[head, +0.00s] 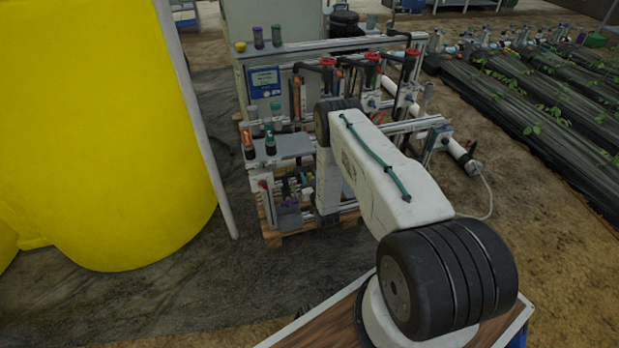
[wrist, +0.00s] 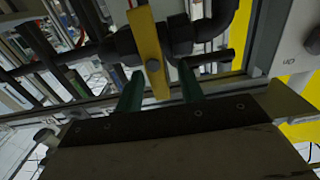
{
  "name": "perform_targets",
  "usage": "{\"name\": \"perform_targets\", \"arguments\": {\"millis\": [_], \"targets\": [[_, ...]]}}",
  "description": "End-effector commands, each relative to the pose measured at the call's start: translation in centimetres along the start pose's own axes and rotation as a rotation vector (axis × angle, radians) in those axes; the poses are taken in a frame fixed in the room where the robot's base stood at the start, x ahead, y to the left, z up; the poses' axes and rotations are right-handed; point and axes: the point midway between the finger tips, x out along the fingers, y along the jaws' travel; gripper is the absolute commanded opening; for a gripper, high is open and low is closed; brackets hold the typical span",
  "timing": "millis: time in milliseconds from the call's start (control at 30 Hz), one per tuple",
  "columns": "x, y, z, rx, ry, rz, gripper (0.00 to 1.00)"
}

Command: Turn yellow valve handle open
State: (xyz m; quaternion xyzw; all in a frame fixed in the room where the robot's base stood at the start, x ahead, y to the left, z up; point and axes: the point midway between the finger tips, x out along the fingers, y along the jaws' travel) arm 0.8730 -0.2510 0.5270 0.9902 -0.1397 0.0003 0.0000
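The yellow valve handle (wrist: 150,50) is a flat bar with a bolt in its middle, in the wrist view. It sits on a black valve body and runs across the black pipe (wrist: 118,42). My gripper (wrist: 160,88) has its two green fingers apart, one on each side of the handle's lower end. A gap shows between the handle and the right finger. The left finger is very close to the handle; I cannot tell whether it touches. In the head view my arm hides the gripper, and I cannot make out the handle.
The skid frame (head: 285,50) stands on a wooden pallet (head: 285,238), with red-topped valves (head: 372,57) and bottles (head: 269,138). A large yellow tank (head: 100,130) stands at the left. Black-covered plant rows (head: 530,110) lie right.

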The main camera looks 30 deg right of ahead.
Motion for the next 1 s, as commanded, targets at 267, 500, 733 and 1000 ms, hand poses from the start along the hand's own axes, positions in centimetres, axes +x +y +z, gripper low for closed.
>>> {"name": "perform_targets", "arguments": {"millis": [267,500,733,1000], "targets": [[0.02,-0.02,0.02,0.0,-0.001,0.0,0.21],[0.01,-0.02,0.02,-0.001,-0.001,0.0,0.0],[0.01,-0.14,0.02,-0.039,-0.001,-0.001,0.0],[0.01,-0.62,0.09,-0.2,-0.001,-0.002,0.0]]}}
